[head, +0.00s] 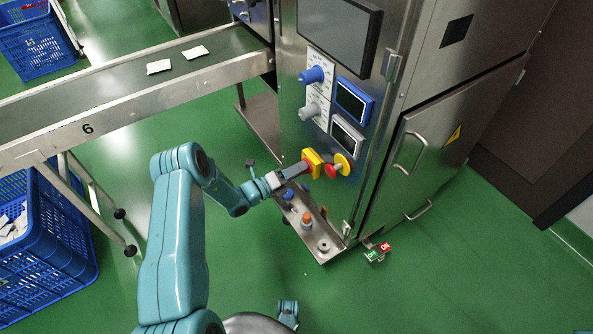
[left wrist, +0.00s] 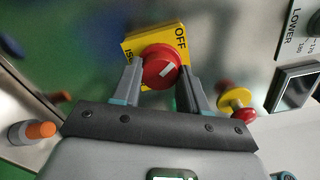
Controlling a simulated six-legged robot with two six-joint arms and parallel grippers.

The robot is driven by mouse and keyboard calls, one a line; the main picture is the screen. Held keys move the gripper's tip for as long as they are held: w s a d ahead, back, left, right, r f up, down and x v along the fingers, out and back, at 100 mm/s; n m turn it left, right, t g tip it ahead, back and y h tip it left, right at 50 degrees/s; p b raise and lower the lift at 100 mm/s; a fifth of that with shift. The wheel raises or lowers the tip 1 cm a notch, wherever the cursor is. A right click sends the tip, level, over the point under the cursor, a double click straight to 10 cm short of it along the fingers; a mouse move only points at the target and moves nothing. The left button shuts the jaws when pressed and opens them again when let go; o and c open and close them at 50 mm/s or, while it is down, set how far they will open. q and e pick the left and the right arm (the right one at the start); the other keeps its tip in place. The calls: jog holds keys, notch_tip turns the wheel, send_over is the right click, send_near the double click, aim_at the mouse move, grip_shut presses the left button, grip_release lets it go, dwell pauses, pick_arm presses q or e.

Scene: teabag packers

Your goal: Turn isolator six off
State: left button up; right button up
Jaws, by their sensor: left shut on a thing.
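The isolator is a red round knob on a yellow plate, on the steel cabinet front in the head view (head: 315,158). The left wrist view shows the red knob (left wrist: 160,67) close up, with "OFF" on the plate's upper right and part of "ISO" on its left. A white mark on the knob slants up to the right. My left gripper (head: 303,168) is shut on the knob, with one finger on each side in the left wrist view (left wrist: 161,75). The plate's lower part is hidden.
A red emergency button on yellow (head: 338,166) sits just right of the isolator. A blue knob (head: 311,75), a grey knob (head: 309,111) and small displays are above. A conveyor marked 6 (head: 88,128) runs left. A steel ledge (head: 322,252) with an orange-topped post is below.

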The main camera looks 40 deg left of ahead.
pick_arm(q)
jog(key=shift+n, duration=1)
jog(key=o, duration=1.1)
jog(key=shift+c, duration=0.2)
jog(key=p+v, duration=0.3)
jog(key=v, duration=1.3)
jog(key=shift+s+p, duration=0.25)
jog(key=shift+p, duration=0.1)
